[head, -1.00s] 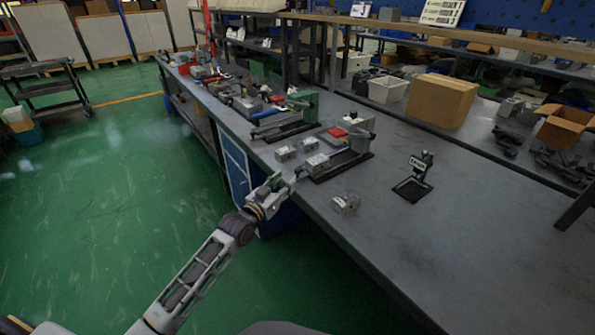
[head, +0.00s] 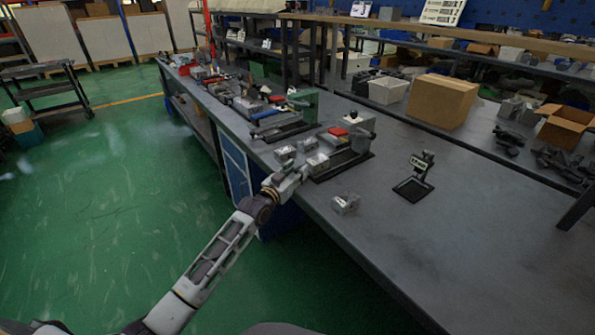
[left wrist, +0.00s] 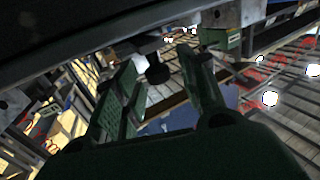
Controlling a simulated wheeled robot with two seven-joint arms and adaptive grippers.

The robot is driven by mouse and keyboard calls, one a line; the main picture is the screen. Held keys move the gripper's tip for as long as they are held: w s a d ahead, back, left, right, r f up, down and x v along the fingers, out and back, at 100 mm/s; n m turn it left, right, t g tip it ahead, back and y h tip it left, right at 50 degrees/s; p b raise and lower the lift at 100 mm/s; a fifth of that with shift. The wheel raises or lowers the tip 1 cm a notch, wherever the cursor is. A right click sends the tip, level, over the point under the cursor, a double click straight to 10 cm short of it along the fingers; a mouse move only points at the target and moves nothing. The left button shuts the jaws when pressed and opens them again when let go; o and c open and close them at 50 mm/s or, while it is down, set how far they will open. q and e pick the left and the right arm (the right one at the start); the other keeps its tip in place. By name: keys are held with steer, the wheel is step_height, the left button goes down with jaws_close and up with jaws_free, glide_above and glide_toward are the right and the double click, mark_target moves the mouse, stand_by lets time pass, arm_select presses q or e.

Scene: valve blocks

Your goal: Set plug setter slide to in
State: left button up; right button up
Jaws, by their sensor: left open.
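The plug setter appears to be the grey fixture (head: 350,140) with a red part on top, standing on a dark base on the bench. A metal block (head: 317,160) sits at its near left end. My left gripper (head: 292,168) is at the bench's front edge, just in front of that block. In the left wrist view its two green fingers (left wrist: 160,62) are apart with nothing clamped. A dark round knob (left wrist: 157,74) shows beyond and between the fingertips, seemingly untouched. I cannot tell the slide's position. My right gripper is out of view.
Another metal block (head: 285,154) lies close left of the gripper, and a small clear-topped block (head: 345,204) lies to the right. A green fixture (head: 300,106) stands farther back. A black stand (head: 414,182) is at right, with bare bench (head: 450,240) around it.

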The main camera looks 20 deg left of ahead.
arm_select(q)
steer(key=shift+w+d, duration=0.2)
steer(key=shift+w, duration=0.35)
jaws_close()
